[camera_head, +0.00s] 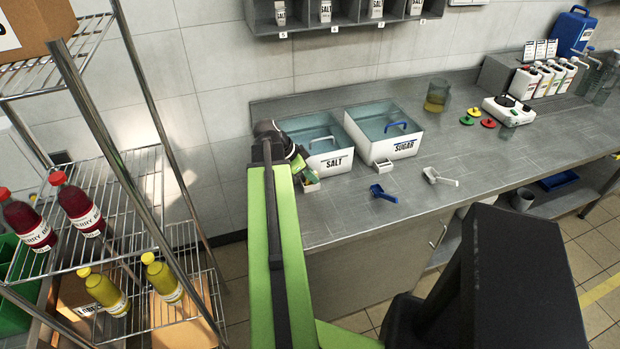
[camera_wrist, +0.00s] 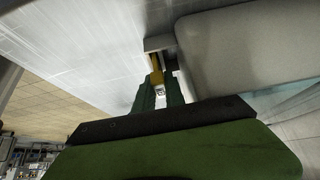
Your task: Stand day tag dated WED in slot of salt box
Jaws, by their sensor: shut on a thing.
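The white salt box (camera_head: 338,160), labelled SALT, stands on the steel counter with an open top. A small holder (camera_head: 313,187) sits at its lower front left. My gripper (camera_head: 306,177) is at this corner, low beside the holder. In the wrist view, the green fingers (camera_wrist: 159,93) are shut on a small pale piece (camera_wrist: 160,89), seen nearly edge-on; its writing cannot be read. A yellow-orange strip (camera_wrist: 156,76) shows just beyond the fingertips. The salt box wall (camera_wrist: 235,50) fills the upper right there. Whether the held piece is inside the slot is hidden.
The sugar box (camera_head: 404,147) stands to the right, with its own small holder (camera_head: 382,165). A blue scoop (camera_head: 384,194) and a white scoop (camera_head: 440,177) lie in front. A wire rack with bottles (camera_head: 82,210) stands at left.

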